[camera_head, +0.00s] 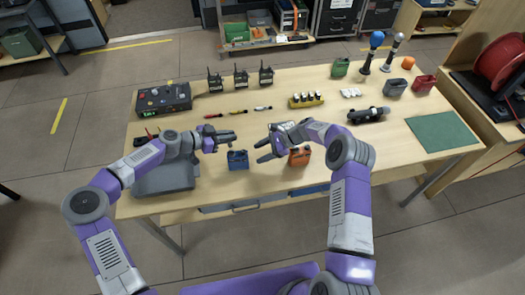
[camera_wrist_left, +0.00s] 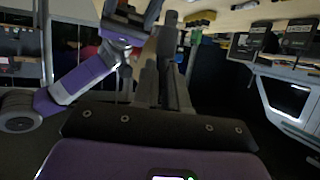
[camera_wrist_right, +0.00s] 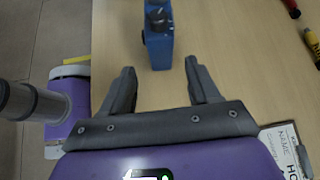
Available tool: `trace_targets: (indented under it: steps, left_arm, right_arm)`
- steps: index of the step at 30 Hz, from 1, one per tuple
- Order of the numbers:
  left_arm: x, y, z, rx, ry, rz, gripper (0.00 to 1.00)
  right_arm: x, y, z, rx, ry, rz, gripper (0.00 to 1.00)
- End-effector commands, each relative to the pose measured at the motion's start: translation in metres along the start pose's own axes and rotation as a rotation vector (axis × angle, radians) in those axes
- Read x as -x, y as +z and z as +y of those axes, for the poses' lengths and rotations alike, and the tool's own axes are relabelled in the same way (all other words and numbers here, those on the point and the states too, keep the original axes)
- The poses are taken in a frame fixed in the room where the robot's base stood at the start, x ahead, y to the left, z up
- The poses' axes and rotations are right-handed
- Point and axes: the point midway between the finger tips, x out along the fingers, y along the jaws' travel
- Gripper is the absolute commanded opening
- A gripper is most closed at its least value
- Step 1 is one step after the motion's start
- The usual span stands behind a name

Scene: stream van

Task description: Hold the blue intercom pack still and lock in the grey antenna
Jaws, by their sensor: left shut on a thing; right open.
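The blue intercom pack (camera_head: 237,160) stands near the front edge of the table. It also shows in the right wrist view (camera_wrist_right: 158,45), upright, with a dark fitting on its top. My right gripper (camera_head: 262,150) is open and empty, just right of the pack and facing it; the pack is beyond the fingertips and untouched. My left gripper (camera_head: 228,138) is above and left of the pack, pointing right.
An orange pack (camera_head: 300,157) stands close to my right gripper. A white card (camera_wrist_right: 284,150) and several markers (camera_head: 238,113) lie behind. A control box (camera_head: 164,99), radios (camera_head: 241,79) and a yellow battery holder (camera_head: 306,101) stand further back. A green mat (camera_head: 443,132) lies right.

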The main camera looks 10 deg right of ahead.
Motion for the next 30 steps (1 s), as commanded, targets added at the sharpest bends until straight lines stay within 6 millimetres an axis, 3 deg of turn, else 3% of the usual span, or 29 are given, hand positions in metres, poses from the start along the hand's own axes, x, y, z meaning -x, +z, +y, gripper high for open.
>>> trace_targets:
  steps: [11, 30]
  left_arm:
    - [0.0, 0.0, 0.0, 0.0, 0.0, 0.0, 0.0]
    - [0.0, 0.0, 0.0, 0.0, 0.0, 0.0, 0.0]
  right_arm:
    - [-0.008, -0.001, -0.003, -0.118, 0.014, -0.07, 0.61]
    - [-0.081, 0.004, -0.002, -0.115, 0.013, -0.068, 0.61]
